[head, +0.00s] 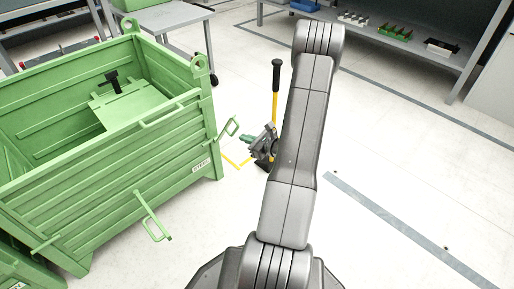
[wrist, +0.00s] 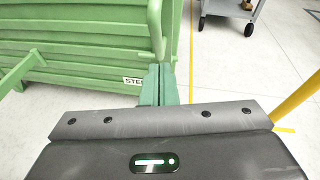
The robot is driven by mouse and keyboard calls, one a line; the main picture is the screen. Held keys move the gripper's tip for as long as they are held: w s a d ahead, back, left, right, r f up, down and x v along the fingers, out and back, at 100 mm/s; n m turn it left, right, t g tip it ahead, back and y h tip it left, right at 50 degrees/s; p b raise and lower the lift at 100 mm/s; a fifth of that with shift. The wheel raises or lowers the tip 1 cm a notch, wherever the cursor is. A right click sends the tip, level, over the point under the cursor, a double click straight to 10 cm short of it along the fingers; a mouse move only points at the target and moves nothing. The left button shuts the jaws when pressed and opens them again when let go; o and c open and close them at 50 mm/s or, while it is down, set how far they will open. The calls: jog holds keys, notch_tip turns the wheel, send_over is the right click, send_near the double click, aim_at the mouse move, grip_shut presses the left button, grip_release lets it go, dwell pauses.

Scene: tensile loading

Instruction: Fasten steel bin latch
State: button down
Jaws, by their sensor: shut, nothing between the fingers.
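The green steel bin (head: 115,185) stands at the left with a "STEEL" label (head: 202,164) near its right corner. A green bar latch (head: 229,128) sticks out at the right end of its front. My gripper (head: 246,137) is just right of this latch, with green fingertips shut and empty. In the wrist view the shut fingers (wrist: 159,84) point at the bin front, and the latch's rounded end (wrist: 156,30) shows just beyond their tips. I cannot tell whether they touch. A second bar latch (head: 152,218) sticks out lower on the front, left of the gripper.
A yellow pole with a black grip (head: 276,90) stands behind my arm. A grey cart (head: 170,18) is behind the bin. A workbench with small bins (head: 390,30) is at the back right. The floor at the right is clear.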

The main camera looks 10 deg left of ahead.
jog(key=shift+w+a+r, duration=0.3)
jog(key=shift+a+r, duration=0.05)
jog(key=shift+a, duration=0.25)
jog(key=shift+r, duration=0.15)
